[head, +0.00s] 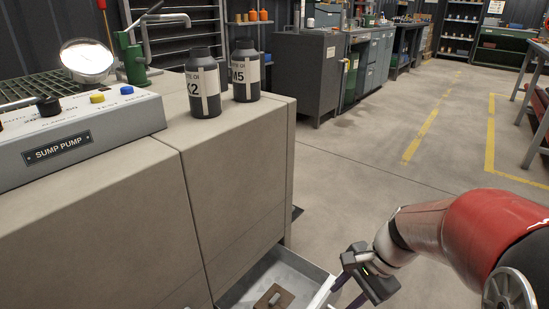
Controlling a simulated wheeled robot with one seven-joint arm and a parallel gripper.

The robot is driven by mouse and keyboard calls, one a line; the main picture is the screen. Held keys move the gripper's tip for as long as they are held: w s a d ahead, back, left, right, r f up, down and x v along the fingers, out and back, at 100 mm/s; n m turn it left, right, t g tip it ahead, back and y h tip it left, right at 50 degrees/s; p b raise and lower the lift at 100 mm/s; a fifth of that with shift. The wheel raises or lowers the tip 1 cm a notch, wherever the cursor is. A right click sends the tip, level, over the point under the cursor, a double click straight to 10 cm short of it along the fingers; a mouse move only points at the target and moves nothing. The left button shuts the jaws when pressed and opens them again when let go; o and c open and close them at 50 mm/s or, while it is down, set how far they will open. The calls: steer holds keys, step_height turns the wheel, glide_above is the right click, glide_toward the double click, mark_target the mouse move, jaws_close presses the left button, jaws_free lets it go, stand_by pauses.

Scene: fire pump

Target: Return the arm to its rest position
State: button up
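My arm reaches in from the lower right, with a red and a silver link. My gripper (350,296) points down at the right edge of an open drawer (233,292). Its fingers are small, partly dark and near the bottom edge of the head view, so I cannot tell whether they are apart or closed, or whether they touch the drawer's edge. A brown block-like object (283,299) lies in the drawer, partly cut off by the picture's edge.
A beige cabinet (235,150) carries two dark bottles (203,82), a sump pump control box (75,135), a gauge and a green valve. Workbenches (310,70) line the back. The concrete floor (370,150) in the middle is clear. A table stands at far right.

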steer(key=s+r+n+t+h+p, duration=0.1)
steer(key=s+r+n+t+h, duration=0.3)
steer(key=s+r+n, duration=0.4)
steer(key=shift+d+r+n+t+h+p, duration=0.3)
steer(key=shift+r+n+t, duration=0.5)
steer(key=shift+r+n, duration=1.3)
